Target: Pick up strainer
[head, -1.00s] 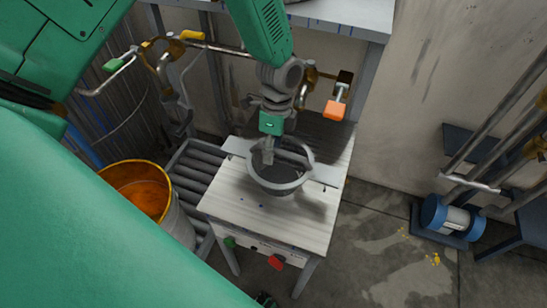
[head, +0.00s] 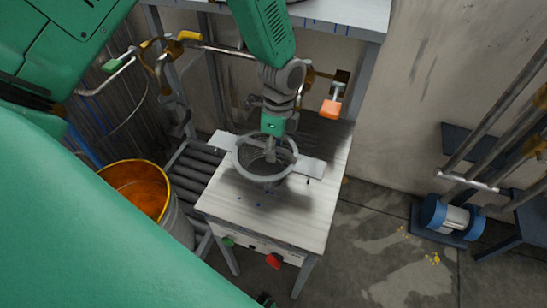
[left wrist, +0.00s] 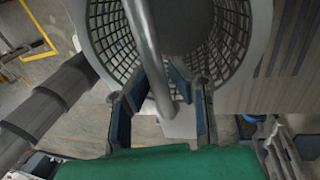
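The strainer (head: 244,170) is a grey ringed bowl of mesh with a flat tab on either side and a bar handle across its top. It is over the small pale table (head: 290,220), level or nearly so; I cannot tell whether it touches the top. My left gripper (head: 270,155) points down into the ring at the handle. In the left wrist view, its fingers (left wrist: 165,75) are drawn close together at the bar, with the mesh bowl (left wrist: 110,35) beyond. The contact is partly hidden. My right gripper is not in view.
An orange-lined bucket (head: 140,188) stands left of the table, beside a roller conveyor (head: 195,165). A higher shelf (head: 345,18) and pipes with an orange handle (head: 331,108) are behind. A blue motor (head: 450,215) is at right.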

